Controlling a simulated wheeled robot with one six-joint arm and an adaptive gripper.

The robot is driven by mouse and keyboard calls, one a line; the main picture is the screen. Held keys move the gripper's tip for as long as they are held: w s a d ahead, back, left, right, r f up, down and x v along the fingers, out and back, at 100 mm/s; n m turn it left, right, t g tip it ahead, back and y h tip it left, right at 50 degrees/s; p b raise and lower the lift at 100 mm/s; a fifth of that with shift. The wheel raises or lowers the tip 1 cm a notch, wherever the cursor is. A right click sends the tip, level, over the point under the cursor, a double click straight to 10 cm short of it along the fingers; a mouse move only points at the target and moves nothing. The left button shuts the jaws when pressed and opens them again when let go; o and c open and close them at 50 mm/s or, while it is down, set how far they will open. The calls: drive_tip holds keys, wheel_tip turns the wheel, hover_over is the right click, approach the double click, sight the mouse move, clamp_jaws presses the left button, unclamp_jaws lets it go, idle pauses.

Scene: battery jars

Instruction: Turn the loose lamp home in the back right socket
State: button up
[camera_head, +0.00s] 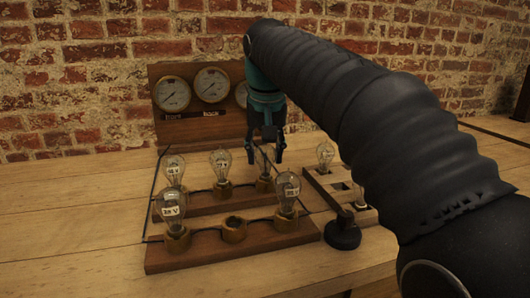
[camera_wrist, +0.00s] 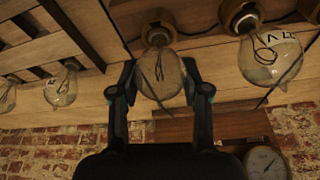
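The lamp in the back right socket (camera_head: 264,186) is a clear glass bulb (camera_head: 264,160). In the wrist view the bulb (camera_wrist: 160,76) hangs from its brass socket (camera_wrist: 157,27), as that picture is upside down. My gripper (camera_head: 266,155) points down from above, one finger on each side of the glass. In the wrist view the fingers (camera_wrist: 160,80) look closed against the bulb's sides. The lamp's base is in or at the socket; I cannot tell how far it is screwed in.
Labelled lamps stand close by: back middle (camera_head: 220,163), back left (camera_head: 173,168), front left (camera_head: 171,206) and front right (camera_head: 287,190). The front middle socket (camera_head: 234,229) is empty. A wooden holder (camera_head: 318,182) with another lamp (camera_head: 325,154) is at right. Gauges (camera_head: 212,85) stand behind.

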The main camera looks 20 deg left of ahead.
drive_tip(key=c, duration=0.5)
drive_tip(key=shift+r+m+h+p, duration=0.1)
drive_tip(key=shift+m+h+p, duration=0.2)
drive_tip(key=shift+m+p, duration=0.8)
drive_tip(key=m+h, duration=0.1)
drive_tip(key=m, duration=0.3)
drive_tip(key=shift+d, duration=0.15)
drive_tip(key=shift+m, duration=0.3)
drive_tip(key=m, duration=0.3)
drive_tip(key=m+h, duration=0.1)
drive_tip(key=m, duration=0.1)
drive_tip(key=shift+d+m+g+h, duration=0.1)
drive_tip(key=shift+m+g+h, duration=0.2)
drive_tip(key=shift+m, duration=0.1)
drive_tip(key=shift+s, duration=0.1)
drive_tip(key=m+g, duration=0.1)
drive_tip(key=m, duration=0.4)
drive_tip(key=shift+s+d+m+h, duration=0.1)
drive_tip(key=shift+d+m+h, duration=0.05)
drive_tip(key=shift+m+h, duration=0.25)
